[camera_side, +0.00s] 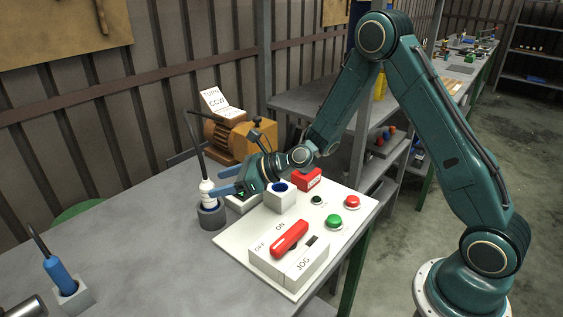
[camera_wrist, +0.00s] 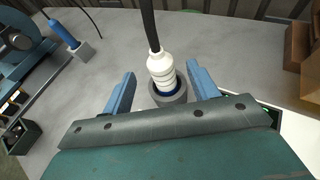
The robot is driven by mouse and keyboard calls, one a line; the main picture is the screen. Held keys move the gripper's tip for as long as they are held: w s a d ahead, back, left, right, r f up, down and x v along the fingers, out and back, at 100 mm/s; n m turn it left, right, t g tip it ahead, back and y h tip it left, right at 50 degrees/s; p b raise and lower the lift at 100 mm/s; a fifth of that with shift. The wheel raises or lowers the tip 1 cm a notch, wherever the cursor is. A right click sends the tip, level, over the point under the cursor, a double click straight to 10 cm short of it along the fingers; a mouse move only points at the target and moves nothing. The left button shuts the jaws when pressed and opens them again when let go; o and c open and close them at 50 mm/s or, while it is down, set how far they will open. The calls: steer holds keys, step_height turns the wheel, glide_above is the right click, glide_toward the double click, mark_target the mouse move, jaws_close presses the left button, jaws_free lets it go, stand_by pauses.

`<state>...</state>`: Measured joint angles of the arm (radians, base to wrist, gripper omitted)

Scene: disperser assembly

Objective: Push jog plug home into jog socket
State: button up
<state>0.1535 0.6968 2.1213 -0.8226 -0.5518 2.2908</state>
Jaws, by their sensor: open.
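A white ribbed plug (camera_side: 207,191) with a dark cable stands upright in a round grey holder (camera_side: 212,215), left of the panel. My gripper (camera_side: 222,180) is beside this plug with its blue fingers open. In the wrist view the plug (camera_wrist: 161,68) shows between and beyond the open fingers (camera_wrist: 161,78); contact cannot be told. A white square socket block (camera_side: 281,198) with a blue-lined opening stands on the white panel. A box marked JOG (camera_side: 290,262), with a red lever and OFF/ON labels, is at the panel's front. No label on the plug or socket is readable.
A blue plug (camera_side: 59,274) stands in a square grey holder at the front left. Red (camera_side: 352,202) and green (camera_side: 334,221) buttons and a red block (camera_side: 307,179) are on the panel. An orange motor (camera_side: 230,135) stands behind. The table between the holders is clear.

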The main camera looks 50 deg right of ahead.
mark_target(213, 184)
steer(key=shift+x, duration=2.55)
steer(key=c, duration=1.2)
steer(key=shift+r, duration=0.15)
step_height(213, 184, up, 20)
steer(key=shift+f, duration=0.15)
